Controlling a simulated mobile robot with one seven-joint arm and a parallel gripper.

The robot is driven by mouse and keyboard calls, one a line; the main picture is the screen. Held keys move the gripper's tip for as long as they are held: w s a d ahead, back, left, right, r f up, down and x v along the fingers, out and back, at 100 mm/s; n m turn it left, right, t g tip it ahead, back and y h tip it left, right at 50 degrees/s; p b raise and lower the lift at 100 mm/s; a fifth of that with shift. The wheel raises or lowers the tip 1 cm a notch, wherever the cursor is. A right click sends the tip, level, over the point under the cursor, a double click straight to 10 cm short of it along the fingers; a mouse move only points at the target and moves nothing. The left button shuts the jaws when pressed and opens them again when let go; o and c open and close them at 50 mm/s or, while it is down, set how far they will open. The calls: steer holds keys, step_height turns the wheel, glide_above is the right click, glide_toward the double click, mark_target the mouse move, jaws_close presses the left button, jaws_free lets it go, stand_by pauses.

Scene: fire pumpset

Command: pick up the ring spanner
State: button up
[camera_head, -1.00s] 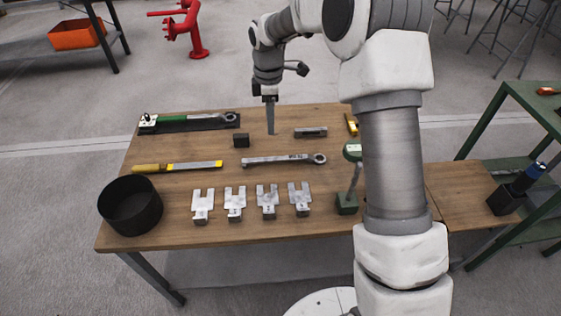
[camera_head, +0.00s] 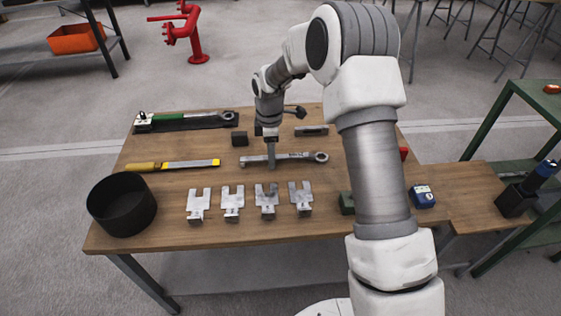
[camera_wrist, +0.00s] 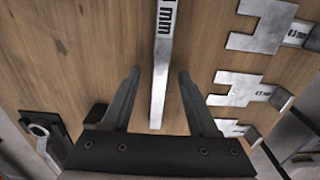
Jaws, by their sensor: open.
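The ring spanner (camera_head: 295,157) is a long grey metal bar lying flat across the middle of the wooden table, its ring at the right end. My gripper (camera_head: 271,163) points down at the spanner's shank, left of its middle. In the wrist view the spanner's shank (camera_wrist: 163,50), with "mm" lettering, runs between the two spread fingers of my gripper (camera_wrist: 160,74). The fingers are open, one on each side, and no contact shows. The spanner's ring is outside the wrist view.
Several notched metal plates (camera_head: 233,200) stand in front of the spanner. A yellow-handled flat tool (camera_head: 175,165) and a black round bin (camera_head: 122,203) lie left. Behind are a dark tray with a green-handled tool (camera_head: 185,121), a black block (camera_head: 239,138) and a grey bar (camera_head: 311,130).

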steer(key=shift+f, duration=0.1)
steer(key=shift+c, duration=0.3)
jaws_close()
stand_by(1.1)
